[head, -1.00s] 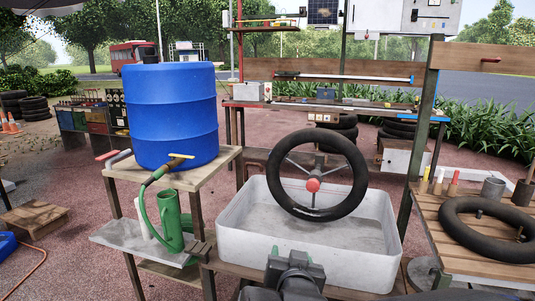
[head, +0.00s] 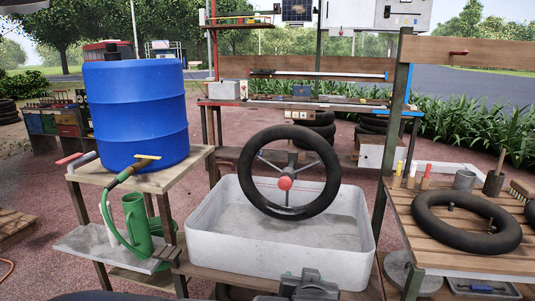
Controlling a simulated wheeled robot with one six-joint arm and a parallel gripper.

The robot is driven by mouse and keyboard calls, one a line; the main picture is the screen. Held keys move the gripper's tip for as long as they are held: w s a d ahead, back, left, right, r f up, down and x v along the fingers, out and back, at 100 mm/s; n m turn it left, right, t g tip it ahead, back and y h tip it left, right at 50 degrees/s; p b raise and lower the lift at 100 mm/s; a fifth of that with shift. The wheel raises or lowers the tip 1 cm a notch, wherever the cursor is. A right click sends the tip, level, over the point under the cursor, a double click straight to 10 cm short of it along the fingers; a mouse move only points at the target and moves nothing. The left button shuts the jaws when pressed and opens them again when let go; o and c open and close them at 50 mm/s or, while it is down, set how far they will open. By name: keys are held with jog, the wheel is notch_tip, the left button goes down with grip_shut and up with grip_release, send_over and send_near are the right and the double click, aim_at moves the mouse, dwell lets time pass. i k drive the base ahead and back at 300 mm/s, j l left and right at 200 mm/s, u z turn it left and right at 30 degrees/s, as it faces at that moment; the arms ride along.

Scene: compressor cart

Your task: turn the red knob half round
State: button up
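A round red knob (head: 285,183) sits at the hub of a spoked wheel with a black tyre (head: 328,187). The wheel stands upright over a pale grey tub (head: 280,245), near the middle of the head view. The dark grey end of my arm, my gripper (head: 303,284), shows at the bottom edge, in front of the tub and well below the knob. It is apart from the knob. Its fingers cannot be made out, so I cannot tell whether it is open or shut.
At right, a slatted table (head: 425,243) bears a black inner tube (head: 467,222) and tools. A workbench stands behind.

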aim_at(285, 183)
jog(key=i+j, duration=0.15)
jog(key=j, duration=0.2)
jog(key=i+j, duration=0.15)
jog(key=j, duration=0.2)
jog(key=i+j, duration=0.15)
jog(key=j, duration=0.2)
jog(key=i+j, duration=0.15)
jog(key=j, duration=0.2)
